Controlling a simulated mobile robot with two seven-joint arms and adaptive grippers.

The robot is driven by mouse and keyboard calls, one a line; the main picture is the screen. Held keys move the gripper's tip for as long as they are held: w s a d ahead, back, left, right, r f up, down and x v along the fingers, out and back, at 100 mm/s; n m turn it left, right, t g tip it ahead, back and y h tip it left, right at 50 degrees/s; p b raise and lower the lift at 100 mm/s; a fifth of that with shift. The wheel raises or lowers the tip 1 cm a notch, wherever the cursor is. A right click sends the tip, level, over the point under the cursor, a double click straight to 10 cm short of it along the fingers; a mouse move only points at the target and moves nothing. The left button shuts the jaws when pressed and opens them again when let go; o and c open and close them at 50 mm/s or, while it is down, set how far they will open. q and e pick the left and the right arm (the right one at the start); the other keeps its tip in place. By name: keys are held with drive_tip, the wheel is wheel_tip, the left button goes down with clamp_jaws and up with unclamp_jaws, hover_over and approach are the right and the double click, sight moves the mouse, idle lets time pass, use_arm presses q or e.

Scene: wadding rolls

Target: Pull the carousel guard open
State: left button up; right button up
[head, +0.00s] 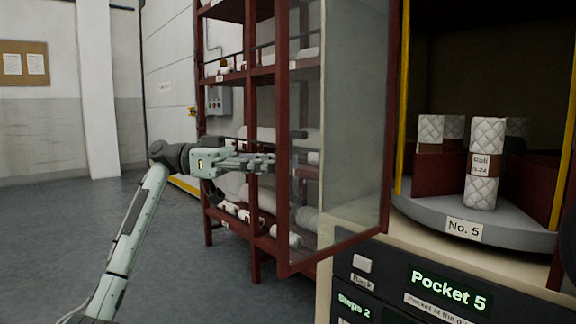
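The carousel guard (352,130) is a clear panel in a dark red frame. It stands swung out to the left of the carousel opening, at an angle to the cabinet. Dark handle parts (299,134) show near its free upright edge. My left gripper (272,163) reaches in from the left, with its fingertips close to that edge. I cannot tell whether they touch it or how far apart they are. The carousel (448,213) shows a grey base marked No. 5 and a quilted white roll (482,165) in a pocket. My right gripper is not in view.
A dark red rack (255,225) with several white rolls stands behind the guard and my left gripper. A control panel (440,290) reading Pocket 5 sits below the carousel at lower right. Grey floor (190,265) is clear at the left.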

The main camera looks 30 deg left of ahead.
use_arm(q)
drive_tip(key=v, duration=1)
